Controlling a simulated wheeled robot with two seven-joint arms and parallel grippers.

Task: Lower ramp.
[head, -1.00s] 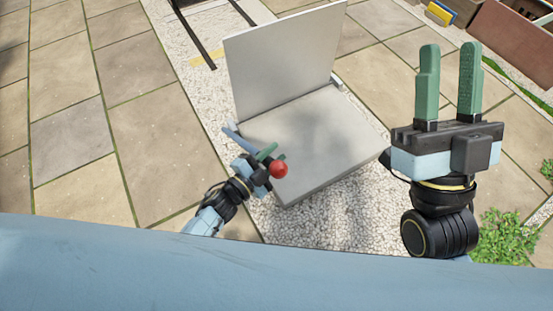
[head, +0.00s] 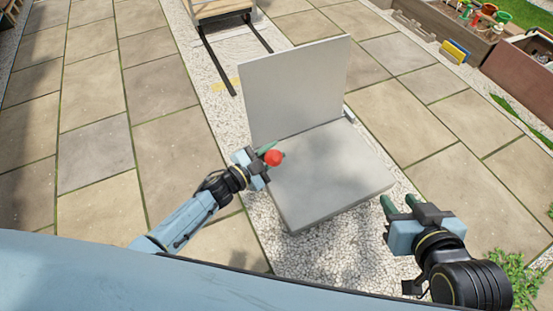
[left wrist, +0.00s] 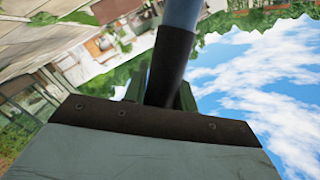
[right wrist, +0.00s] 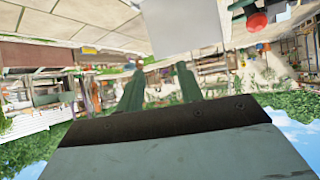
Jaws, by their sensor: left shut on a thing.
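A grey panel (head: 297,88) stands upright, leaning back slightly, at the far edge of a flat grey slab (head: 335,172); it looks like the raised ramp. My left gripper (head: 266,158) is at the slab's left edge, beside a red ball (head: 273,157). In the left wrist view its fingers are shut on a rod with a black sleeve (left wrist: 168,65); whether the ball belongs to this rod is unclear. My right gripper (head: 399,206) is open and empty near the slab's right corner. The ball also shows in the right wrist view (right wrist: 257,21).
White gravel (head: 335,243) surrounds the slab, with stone paving (head: 165,90) on both sides. Two dark rails (head: 217,68) run from a wooden bed (head: 222,8) behind the panel. Planters and a yellow-blue block (head: 455,51) stand at the far right.

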